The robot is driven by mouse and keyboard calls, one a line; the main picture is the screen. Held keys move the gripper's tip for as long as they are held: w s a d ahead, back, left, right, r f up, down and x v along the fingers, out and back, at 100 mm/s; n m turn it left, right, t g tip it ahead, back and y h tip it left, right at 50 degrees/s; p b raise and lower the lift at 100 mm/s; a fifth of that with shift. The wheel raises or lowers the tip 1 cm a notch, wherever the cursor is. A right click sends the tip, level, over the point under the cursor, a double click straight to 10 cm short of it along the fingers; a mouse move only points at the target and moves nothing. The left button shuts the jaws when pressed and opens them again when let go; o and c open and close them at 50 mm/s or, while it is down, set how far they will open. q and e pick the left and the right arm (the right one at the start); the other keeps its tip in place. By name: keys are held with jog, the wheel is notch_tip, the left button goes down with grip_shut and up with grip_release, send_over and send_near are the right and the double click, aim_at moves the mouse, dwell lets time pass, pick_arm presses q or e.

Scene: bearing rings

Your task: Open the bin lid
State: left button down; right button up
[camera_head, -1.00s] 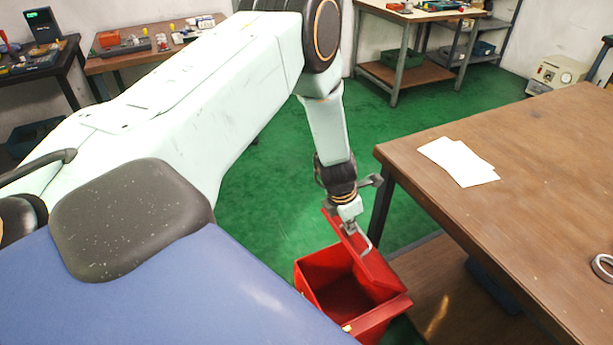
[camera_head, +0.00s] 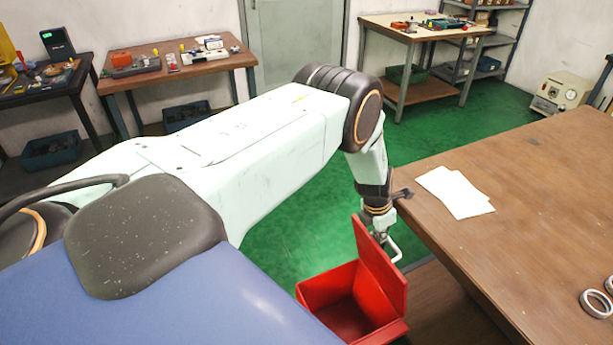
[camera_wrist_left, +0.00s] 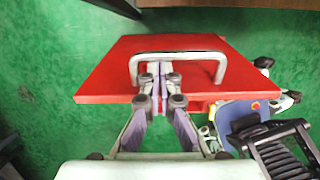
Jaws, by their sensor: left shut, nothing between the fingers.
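The red bin (camera_head: 327,287) stands open on the green floor beside the wooden table. Its red lid (camera_head: 381,270) is swung up and stands steeply, close to upright, along the bin's right side. The lid's pale loop handle (camera_head: 396,250) is on its outer face. My left gripper (camera_head: 386,236) is at the handle, behind the lid's edge. In the left wrist view, the left gripper (camera_wrist_left: 160,72) is shut, with its fingertips inside the handle loop (camera_wrist_left: 178,56) and against or near the lid (camera_wrist_left: 110,77). My right gripper is not in view.
The wooden table (camera_head: 520,190) is close to the right of my left wrist and the lid. Workbenches (camera_head: 180,72) stand along the back wall. Green floor is free behind the bin.

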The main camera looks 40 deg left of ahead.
pick_arm(q)
jog(key=shift+w+d+r+b, duration=0.1)
jog(key=shift+w+d+b, duration=0.15)
jog(key=shift+w, duration=0.2)
jog(key=shift+w+d+r+b, duration=0.1)
jog(key=shift+w+b, duration=0.25)
jog(key=shift+w, duration=0.1)
jog(key=v, duration=0.8)
jog(key=shift+s, duration=0.2)
jog(key=shift+a+r, duration=0.1)
jog(key=shift+s+r, duration=0.1)
